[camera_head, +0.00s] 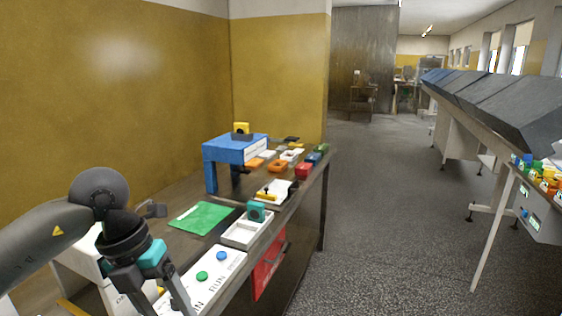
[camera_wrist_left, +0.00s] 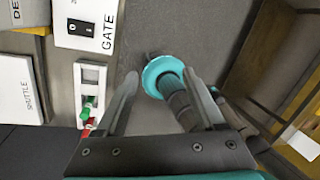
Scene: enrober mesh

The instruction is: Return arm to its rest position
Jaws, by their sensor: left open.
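My left arm comes in from the left in the head view, bent at a dark round joint. Its left gripper (camera_head: 160,300) points down at the near end of the bench, over the edge of a white panel (camera_head: 205,283) lettered RUN. In the left wrist view the two fingers (camera_wrist_left: 163,95) are apart. A teal ring on a dark ribbed cylinder (camera_wrist_left: 165,75) shows between and beyond them; I cannot tell its distance, and nothing is seen gripped. My right gripper is not in view.
On the bench are a green sheet (camera_head: 200,217), a white tray (camera_head: 240,232) with a teal piece (camera_head: 257,211), a blue stand (camera_head: 232,149) and several small coloured boxes. A yellow wall (camera_head: 120,100) rises behind. Open floor (camera_head: 385,200) lies to the right.

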